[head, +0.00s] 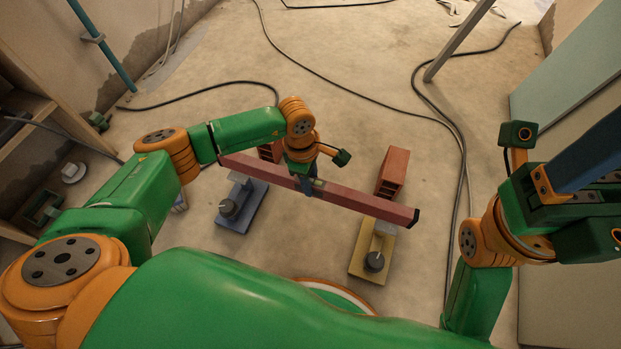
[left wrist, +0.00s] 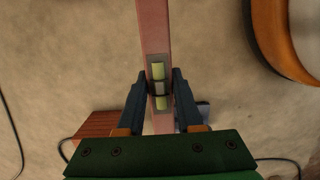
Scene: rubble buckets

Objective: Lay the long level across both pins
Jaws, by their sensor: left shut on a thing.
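The long level (head: 365,201) is a pinkish-red bar with a dark end cap. My left gripper (head: 308,186) is shut on it near its middle. The pins are not clearly distinguishable; I cannot tell whether the level touches either stand. My right gripper (head: 585,160) is at the right edge, away from the level.
A reddish brick block (head: 393,170) stands behind the level on the right, and another (head: 270,151) is partly hidden behind my left arm. Black cables (head: 350,92) cross the floor. A shelf (head: 35,110) is at left, pale panels (head: 565,75) at right. Floor between the stands is clear.

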